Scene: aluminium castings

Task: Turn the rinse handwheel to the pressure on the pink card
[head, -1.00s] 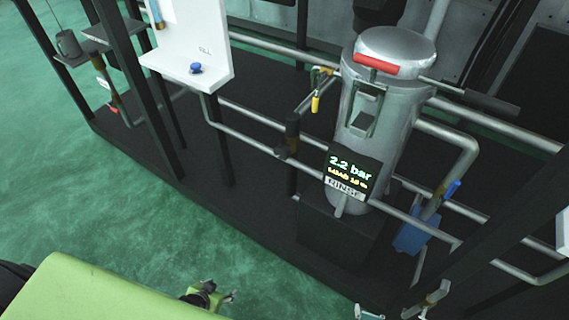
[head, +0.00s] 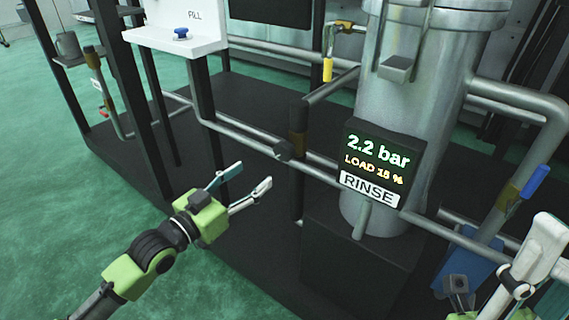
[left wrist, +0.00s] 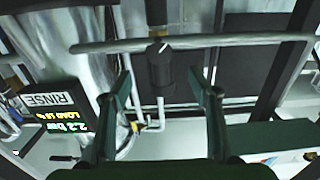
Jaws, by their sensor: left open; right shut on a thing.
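The rinse display (head: 378,160) on the steel tank reads "2.2 bar" and "LOAD 15 %" above a RINSE label (head: 370,188); it also shows upside down in the left wrist view (left wrist: 55,118). No pink card and no clear handwheel show. A black knob with a white mark (left wrist: 160,68) sits by a pipe in the left wrist view, between and beyond my fingers. My left gripper (head: 246,184) is open and empty, left of the display and in front of the pipes. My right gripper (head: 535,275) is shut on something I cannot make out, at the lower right.
The steel tank (head: 415,80) stands on a dark plinth behind horizontal pipes (head: 250,138). A white FILL panel (head: 180,42) with a blue knob is at upper left. Green floor (head: 50,210) is clear at left.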

